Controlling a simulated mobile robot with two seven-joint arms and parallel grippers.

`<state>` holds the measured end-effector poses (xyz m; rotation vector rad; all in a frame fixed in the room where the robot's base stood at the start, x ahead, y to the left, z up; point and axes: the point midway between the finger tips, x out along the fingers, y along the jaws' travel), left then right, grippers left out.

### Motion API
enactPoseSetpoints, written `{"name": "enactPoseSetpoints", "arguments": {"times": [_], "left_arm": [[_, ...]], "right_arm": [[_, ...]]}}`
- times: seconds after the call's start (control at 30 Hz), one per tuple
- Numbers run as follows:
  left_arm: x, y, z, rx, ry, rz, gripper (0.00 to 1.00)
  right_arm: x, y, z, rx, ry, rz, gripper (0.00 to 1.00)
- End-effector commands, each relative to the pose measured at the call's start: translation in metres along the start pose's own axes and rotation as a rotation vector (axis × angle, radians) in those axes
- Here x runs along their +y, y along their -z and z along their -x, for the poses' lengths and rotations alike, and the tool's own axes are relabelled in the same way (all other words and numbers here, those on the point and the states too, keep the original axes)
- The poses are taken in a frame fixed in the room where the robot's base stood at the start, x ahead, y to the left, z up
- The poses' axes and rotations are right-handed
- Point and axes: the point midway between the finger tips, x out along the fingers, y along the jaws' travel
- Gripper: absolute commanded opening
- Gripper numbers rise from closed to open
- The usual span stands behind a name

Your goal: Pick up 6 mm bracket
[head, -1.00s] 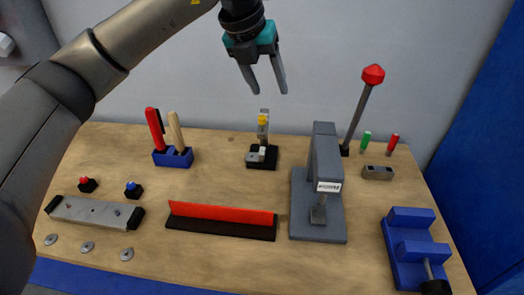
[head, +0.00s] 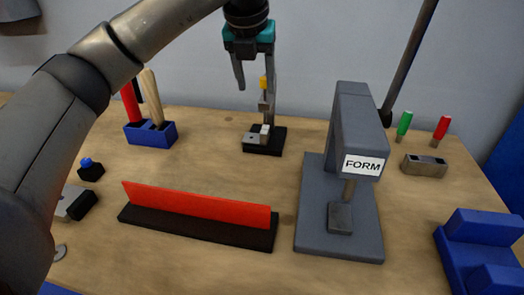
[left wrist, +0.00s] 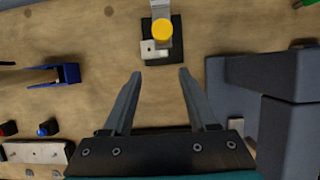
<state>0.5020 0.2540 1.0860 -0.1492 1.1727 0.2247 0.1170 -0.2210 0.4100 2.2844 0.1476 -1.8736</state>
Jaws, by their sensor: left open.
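A small fixture with a black base (head: 277,147) stands at the back middle of the table. It carries an upright grey metal piece with a yellow part (head: 263,83) and a low light-grey block (head: 252,138). No label shows which of these is the 6 mm bracket. My left gripper (head: 255,97) is open and empty, its fingers pointing down around the fixture's height in the picture; one finger overlaps the upright. In the left wrist view, the yellow round top (left wrist: 162,30) lies beyond the open fingertips (left wrist: 160,72), apart from them. My right gripper is not in view.
A grey press marked FORM (head: 352,120) stands right of the fixture. A red bar on a black base (head: 195,208) lies in front. A blue holder with tools (head: 150,134) stands left. A blue vise-like block (head: 480,228) is at the right. Bare table lies between them.

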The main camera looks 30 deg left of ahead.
Motion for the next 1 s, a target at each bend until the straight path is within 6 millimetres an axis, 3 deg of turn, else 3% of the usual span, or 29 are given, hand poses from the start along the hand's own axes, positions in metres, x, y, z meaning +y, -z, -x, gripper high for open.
{"name": "enactPoseSetpoints", "arguments": {"times": [0.03, 0.27, 0.7, 1.0], "left_arm": [[0.0, 0.003, -0.007, -0.001, 0.001, 0.0, 0.59], [0.0, 0.004, -0.02, 0.001, 0.0, 0.001, 0.59], [-0.001, 0.005, -0.092, 0.002, 0.0, -0.001, 0.59], [-0.001, 0.004, -0.111, 0.0, 0.001, -0.001, 0.59]], "right_arm": [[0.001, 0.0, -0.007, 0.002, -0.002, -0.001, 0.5], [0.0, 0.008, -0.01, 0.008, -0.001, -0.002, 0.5], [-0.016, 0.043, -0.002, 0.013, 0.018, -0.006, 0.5], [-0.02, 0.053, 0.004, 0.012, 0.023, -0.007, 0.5]]}}
